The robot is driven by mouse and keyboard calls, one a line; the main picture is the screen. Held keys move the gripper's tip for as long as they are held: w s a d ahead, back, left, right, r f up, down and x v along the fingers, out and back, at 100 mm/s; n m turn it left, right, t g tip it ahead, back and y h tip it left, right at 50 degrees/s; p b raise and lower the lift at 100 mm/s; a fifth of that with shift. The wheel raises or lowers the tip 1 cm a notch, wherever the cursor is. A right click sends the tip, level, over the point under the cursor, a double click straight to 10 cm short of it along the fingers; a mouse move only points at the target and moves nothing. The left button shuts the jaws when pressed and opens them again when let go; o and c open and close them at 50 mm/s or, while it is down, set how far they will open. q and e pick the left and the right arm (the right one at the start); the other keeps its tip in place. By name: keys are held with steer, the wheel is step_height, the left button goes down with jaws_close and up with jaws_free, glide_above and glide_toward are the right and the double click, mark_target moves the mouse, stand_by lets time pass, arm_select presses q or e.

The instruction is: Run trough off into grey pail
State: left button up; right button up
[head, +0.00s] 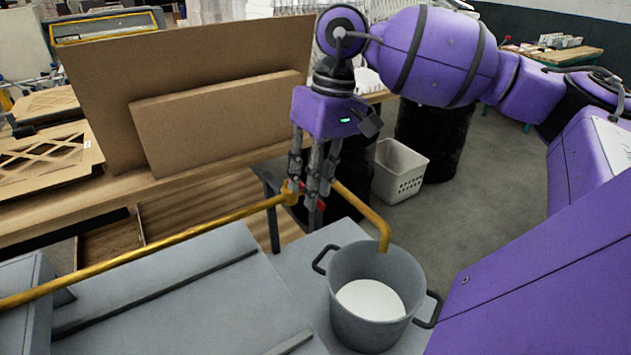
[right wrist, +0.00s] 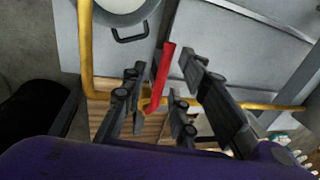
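The grey pail (head: 345,318) stands on a grey surface at the lower middle, two dark handles out, with a flat white surface inside. It also shows in the right wrist view (right wrist: 148,12). A yellow pipe (head: 180,239) runs from the left to a valve (head: 291,193); its spout (head: 384,235) bends down over the pail. No stream shows at the spout. The valve's red lever (right wrist: 162,75) lies between the fingers of my right gripper (head: 314,200), with gaps on both sides; the gripper is open. My left gripper is out of view. I cannot clearly make out the trough.
Brown boards (head: 215,120) lean upright on a wooden bench behind the pipe. A white basket (head: 399,172) and a black barrel (head: 432,140) stand on the floor behind the pail. Grey floor (head: 480,210) is clear right of them.

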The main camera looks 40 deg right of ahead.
step_height(320, 180, up, 12)
steer(key=d, duration=0.2)
steer(key=shift+d+f, duration=0.2)
steer(key=shift+s+f, duration=0.1)
steer(key=shift+s, duration=0.1)
stand_by(0.4)
